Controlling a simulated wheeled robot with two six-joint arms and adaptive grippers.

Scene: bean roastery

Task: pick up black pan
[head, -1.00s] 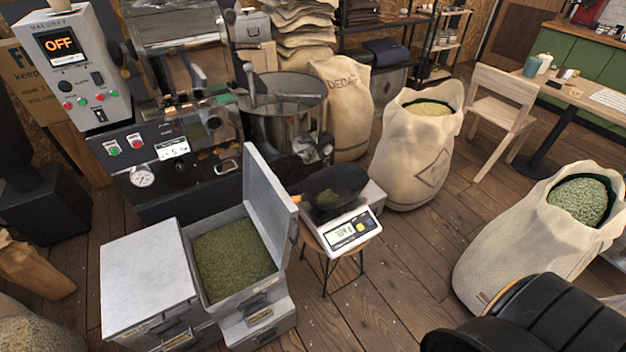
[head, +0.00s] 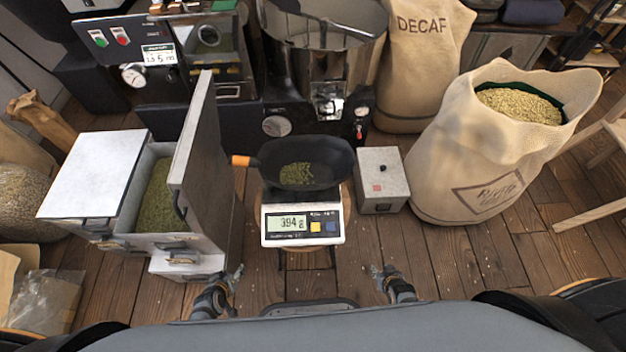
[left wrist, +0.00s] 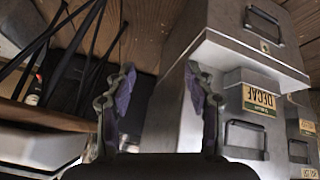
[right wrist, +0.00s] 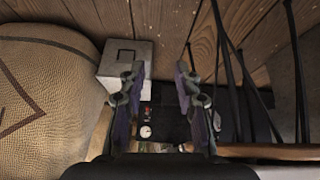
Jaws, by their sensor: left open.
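The black pan (head: 306,165) sits on the digital scale (head: 302,222) in the middle of the head view, with some green beans in it. Its orange-tipped handle (head: 241,161) points left. The scale stands on a stool and reads about 394 g. My left gripper (head: 238,272) is low, in front of the scale and to its left. It is open and empty, with its fingers apart in the left wrist view (left wrist: 157,85). My right gripper (head: 376,270) is low, in front and to the right. It is open and empty in the right wrist view (right wrist: 184,78). Both are apart from the pan.
A metal bin (head: 196,140) with a raised lid and green beans stands left of the pan, close to the handle. A small grey box (head: 382,180) is right of the scale. A large bean sack (head: 455,150) stands further right. The roaster drum (head: 325,60) is behind.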

